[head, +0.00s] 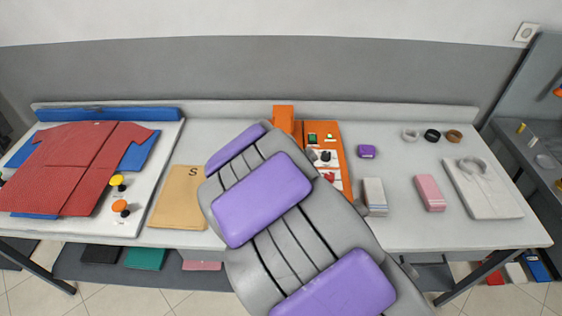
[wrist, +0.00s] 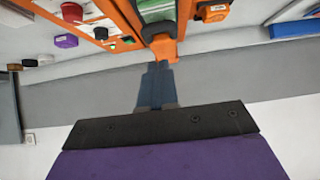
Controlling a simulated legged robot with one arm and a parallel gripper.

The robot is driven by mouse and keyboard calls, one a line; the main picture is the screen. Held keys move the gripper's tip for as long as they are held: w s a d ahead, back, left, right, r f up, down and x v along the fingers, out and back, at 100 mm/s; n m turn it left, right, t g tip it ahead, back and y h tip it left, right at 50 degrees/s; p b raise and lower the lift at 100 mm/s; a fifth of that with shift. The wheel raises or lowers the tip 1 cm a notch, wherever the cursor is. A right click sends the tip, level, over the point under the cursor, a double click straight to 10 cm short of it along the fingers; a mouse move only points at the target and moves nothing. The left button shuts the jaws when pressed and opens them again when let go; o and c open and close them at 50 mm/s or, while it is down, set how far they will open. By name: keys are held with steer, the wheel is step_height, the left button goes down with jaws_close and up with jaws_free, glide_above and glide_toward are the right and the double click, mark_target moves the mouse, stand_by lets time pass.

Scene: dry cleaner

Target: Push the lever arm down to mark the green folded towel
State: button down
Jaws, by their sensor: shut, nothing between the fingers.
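In the wrist view, my gripper (wrist: 160,68) is shut, with its narrow blue-grey fingers together and nothing between them. Its tips are close to an orange block (wrist: 163,46), which looks like part of the lever arm; I cannot tell whether they touch. A green piece (wrist: 156,9) shows just beyond that block, cut by the top edge; I cannot tell whether it is the folded towel. In the head view, an orange upright part (head: 284,119) stands behind an orange board (head: 336,160). My arm hides my gripper and part of the board there.
A red shirt (head: 72,165) and a tan bag (head: 178,198) marked S lie left on the table. A purple block (head: 367,151), a pink stack (head: 430,193) and a white folded shirt (head: 483,188) lie right. A teal folded cloth (head: 145,259) is on the lower shelf.

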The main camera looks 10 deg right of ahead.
steer(key=shift+v, duration=0.75)
steer(key=s+d+r+g, duration=0.1)
steer(key=s+g, duration=0.3)
steer(key=s, duration=0.8)
steer(key=s+d+r+n+g+y, duration=0.1)
steer(key=s+r+g, duration=0.2)
steer(key=s, duration=1)
steer(key=s+d+r+n+g+y, duration=0.1)
steer(key=s+r+g, duration=0.2)
steer(key=s, duration=1)
steer(key=shift+d+g, duration=0.25)
steer(key=shift+g, duration=0.65)
steer(key=shift+s, duration=0.1)
